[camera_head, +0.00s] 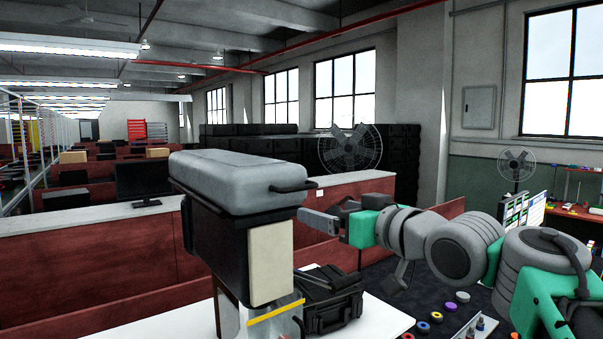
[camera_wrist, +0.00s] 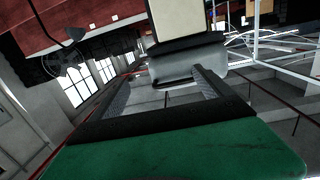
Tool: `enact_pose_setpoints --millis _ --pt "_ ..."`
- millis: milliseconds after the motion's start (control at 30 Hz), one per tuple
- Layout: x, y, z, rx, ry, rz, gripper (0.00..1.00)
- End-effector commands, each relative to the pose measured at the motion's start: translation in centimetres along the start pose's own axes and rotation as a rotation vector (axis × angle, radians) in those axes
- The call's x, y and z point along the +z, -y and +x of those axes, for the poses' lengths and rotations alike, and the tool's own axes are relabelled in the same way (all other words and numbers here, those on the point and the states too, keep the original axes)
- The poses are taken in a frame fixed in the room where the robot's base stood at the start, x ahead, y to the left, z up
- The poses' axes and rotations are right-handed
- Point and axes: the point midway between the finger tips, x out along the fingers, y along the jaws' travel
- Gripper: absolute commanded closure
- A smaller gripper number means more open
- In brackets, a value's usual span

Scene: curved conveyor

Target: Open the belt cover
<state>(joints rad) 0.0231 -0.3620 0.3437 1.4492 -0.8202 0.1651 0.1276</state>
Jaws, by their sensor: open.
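The belt cover (camera_head: 235,180) is a grey rounded lid lying closed on top of a black machine body (camera_head: 240,240) in the head view. A dark handle (camera_head: 291,187) sticks out from its right end. My gripper (camera_head: 310,216) is to the right of the cover, slightly below the handle, apparently apart from it. In the wrist view, the two fingers of my gripper (camera_wrist: 166,78) are spread with nothing held between them. The cover (camera_wrist: 175,68) shows beyond the fingertips, with the cream panel (camera_wrist: 185,20) of the machine next to it.
Red partitions (camera_head: 90,255) and a monitor (camera_head: 145,179) are at the left. A fan (camera_head: 350,150) stands behind. Space above the cover looks free.

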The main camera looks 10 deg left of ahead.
Motion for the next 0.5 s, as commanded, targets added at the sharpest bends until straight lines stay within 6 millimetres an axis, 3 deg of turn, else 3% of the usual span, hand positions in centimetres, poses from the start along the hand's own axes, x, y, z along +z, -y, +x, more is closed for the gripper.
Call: enact_pose_setpoints --millis 33,100,500 --pt "-2.0 0.7 0.1 -0.033 -0.037 -0.014 0.05" --pt "-3.1 1.4 0.4 -0.059 -0.065 -0.023 0.00" --pt "-3.9 2.0 6.8 -0.063 -0.067 -0.025 0.00"
